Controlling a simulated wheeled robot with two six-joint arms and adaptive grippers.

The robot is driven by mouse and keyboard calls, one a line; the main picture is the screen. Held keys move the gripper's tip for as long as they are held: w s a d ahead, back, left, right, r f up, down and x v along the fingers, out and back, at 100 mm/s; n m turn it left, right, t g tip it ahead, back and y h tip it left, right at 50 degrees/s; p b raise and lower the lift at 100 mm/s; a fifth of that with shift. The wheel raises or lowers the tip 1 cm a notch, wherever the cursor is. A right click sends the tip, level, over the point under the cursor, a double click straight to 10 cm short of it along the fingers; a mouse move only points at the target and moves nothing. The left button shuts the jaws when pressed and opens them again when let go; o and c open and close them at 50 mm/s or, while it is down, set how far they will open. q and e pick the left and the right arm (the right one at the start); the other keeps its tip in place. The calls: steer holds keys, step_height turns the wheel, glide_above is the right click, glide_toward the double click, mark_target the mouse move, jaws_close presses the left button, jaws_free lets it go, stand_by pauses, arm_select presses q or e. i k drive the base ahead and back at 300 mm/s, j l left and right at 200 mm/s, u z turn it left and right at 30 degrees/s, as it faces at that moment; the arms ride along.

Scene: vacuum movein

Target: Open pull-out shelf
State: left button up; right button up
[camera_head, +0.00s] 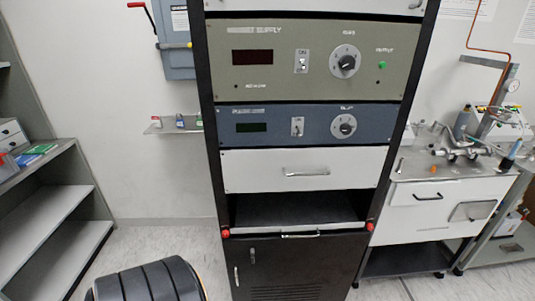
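A tall black equipment rack (207,130) stands in the middle of the head view. Low in it is an open slot with the grey pull-out shelf (292,212) inside. One red knob (225,233) sits at the left end of this edge and another red knob (370,227) at the right end. The shelf's surface looks bare. Neither of my grippers shows, and nothing touches the handle.
Above the shelf is a white drawer (260,170) with a handle; below is a black cabinet door (300,275). A dark ribbed rounded object (148,284), unclear what, is at bottom left. Grey shelving (75,190) stands left, a metal-topped cart (450,190) right. Some floor is clear.

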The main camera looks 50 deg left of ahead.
mark_target(282, 212)
steer(key=u, duration=1.35)
